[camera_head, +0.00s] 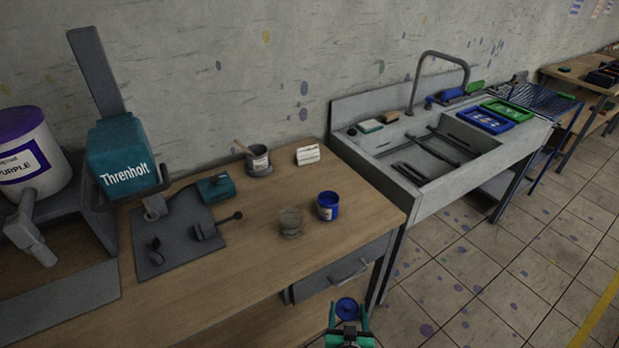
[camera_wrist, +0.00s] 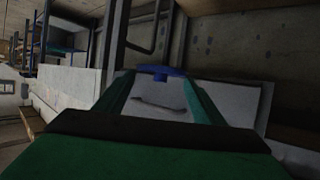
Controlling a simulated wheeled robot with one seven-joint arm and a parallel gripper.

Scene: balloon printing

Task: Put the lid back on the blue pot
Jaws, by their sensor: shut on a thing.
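The blue pot (camera_head: 327,207) stands upright on the wooden table near its right edge, its open top dark blue inside. My gripper (camera_head: 348,313), with green fingers, is shut on a round blue lid (camera_head: 346,307). It is in front of the table, low in the head view and apart from the pot. In the wrist view, the lid (camera_wrist: 163,71) shows as a small blue strip at the tips of the green fingers (camera_wrist: 158,76). The pot cannot be made out in the wrist view.
A clear glass cup (camera_head: 290,222) stands just left of the pot. A grey tin (camera_head: 259,160) with a stick and a white label card (camera_head: 308,155) are behind. A teal Threnholt machine (camera_head: 125,160) is at left. A sink (camera_head: 430,160) adjoins the table at right.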

